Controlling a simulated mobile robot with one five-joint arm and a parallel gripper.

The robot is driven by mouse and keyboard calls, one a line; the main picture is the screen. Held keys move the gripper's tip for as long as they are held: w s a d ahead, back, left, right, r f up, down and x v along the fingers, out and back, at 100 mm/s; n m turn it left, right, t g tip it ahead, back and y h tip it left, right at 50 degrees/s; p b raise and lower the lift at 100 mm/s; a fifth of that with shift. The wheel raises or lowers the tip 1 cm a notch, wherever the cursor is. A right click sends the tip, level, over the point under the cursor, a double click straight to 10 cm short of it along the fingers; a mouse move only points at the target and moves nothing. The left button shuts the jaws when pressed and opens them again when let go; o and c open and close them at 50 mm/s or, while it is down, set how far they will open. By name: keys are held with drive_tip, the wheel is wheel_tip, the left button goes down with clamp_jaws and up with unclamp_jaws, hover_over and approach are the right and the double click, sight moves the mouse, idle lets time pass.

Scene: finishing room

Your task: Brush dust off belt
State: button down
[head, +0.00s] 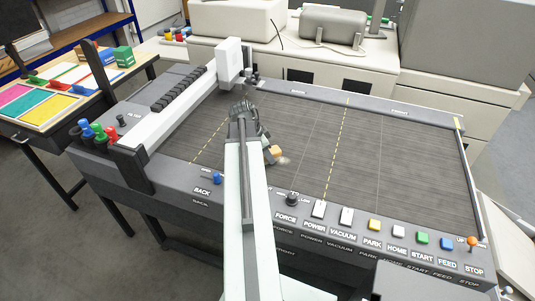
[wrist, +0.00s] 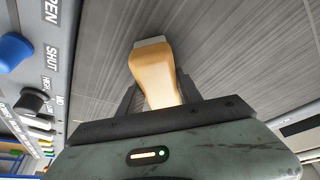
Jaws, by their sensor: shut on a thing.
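The brush (head: 273,153) has a tan wooden handle and a pale end; it also shows in the wrist view (wrist: 153,75). My gripper (head: 266,146) is shut on its handle, with a dark finger on each side in the wrist view (wrist: 157,97). The brush is low over the near part of the dark grey belt (head: 385,150), left of centre. I cannot tell whether its pale end touches the belt.
A white gantry arm (head: 180,112) crosses the belt's left side, with a white head (head: 229,60). Buttons, including a yellow one (head: 374,224), and a force knob (head: 292,198) line the near edge. A blue knob (wrist: 14,49) shows in the wrist view. The belt's right side is clear.

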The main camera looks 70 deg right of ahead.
drive_tip(key=shift+r, duration=0.1)
wheel_tip(320, 180, up, 6)
drive_tip(key=p, duration=0.6)
wheel_tip(320, 180, up, 3)
drive_tip(key=p, duration=0.3)
